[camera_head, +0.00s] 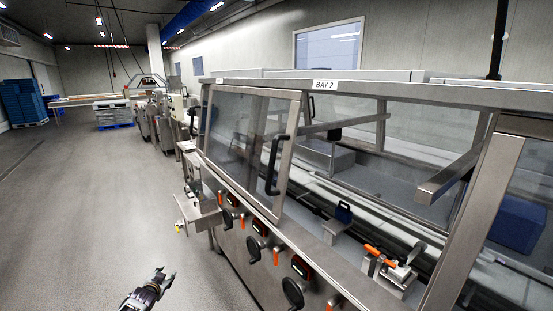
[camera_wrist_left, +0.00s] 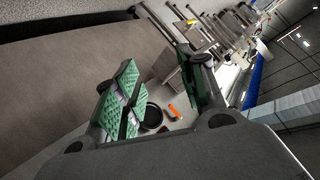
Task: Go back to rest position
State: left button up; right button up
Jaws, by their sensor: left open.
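My left gripper (camera_head: 162,282) is at the bottom of the head view, low over the grey floor and left of the packing machine (camera_head: 232,258). In the left wrist view its two green-padded fingers (camera_wrist_left: 165,95) are spread apart with nothing between them. It touches nothing that I can see. My right gripper shows in neither view.
Blue crates (camera_head: 22,102) are stacked at the far left. The floor (camera_head: 90,210) on the left is clear.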

pick_arm(q)
jog(key=s+d+f+n+g, duration=0.1)
jog(key=s+d+f+g, duration=0.15)
jog(key=s+f, duration=1.25)
jog(key=s+d+f+g, duration=0.2)
jog(key=s+f+g, duration=0.2)
jog(key=s+f, duration=1.15)
jog(key=s+d+f+g, duration=0.1)
jog(key=s+d+f, duration=0.2)
jog(key=s, duration=0.9)
jog(key=s+d+f+g, duration=0.2)
jog(key=s+d+f, duration=0.1)
jog(key=s, duration=0.9)
jog(key=s+d+f+g+h, duration=0.1)
jog(key=s+d+f, duration=0.2)
jog(key=s, duration=0.9)
notch_tip(320, 180, down, 2)
jog(key=shift+d+f+n+p, duration=0.15)
jog(key=shift+d+n+p, duration=0.15)
jog(key=shift+d+p, duration=0.1)
